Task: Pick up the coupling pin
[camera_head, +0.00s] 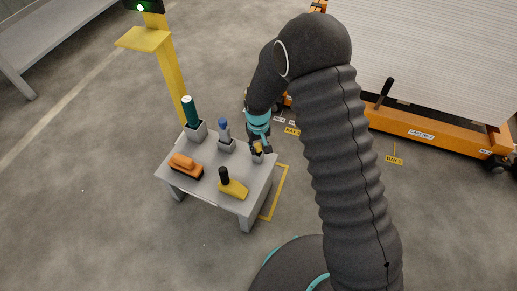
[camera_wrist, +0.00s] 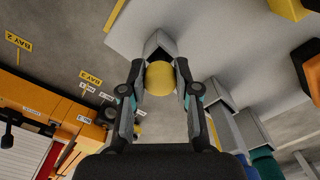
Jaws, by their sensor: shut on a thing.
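The coupling pin, with a round yellow head, shows between my gripper's fingers in the wrist view (camera_wrist: 159,78). My gripper (camera_wrist: 160,88) is shut on this head, one finger on each side. In the head view my gripper (camera_head: 258,146) is at the right rear corner of the small grey table (camera_head: 206,192). A grey square holder (camera_wrist: 160,43) is right behind the yellow head in the wrist view. The pin's shaft is hidden, so I cannot tell how deep it sits in the holder.
A green bottle (camera_head: 190,110) and a blue-topped bottle (camera_head: 224,131) stand in grey holders on the table. An orange brush (camera_head: 186,165) and a yellow tool with a black handle (camera_head: 232,187) lie in front. A yellow post (camera_head: 171,75) rises behind. An orange cart (camera_head: 430,133) is at right.

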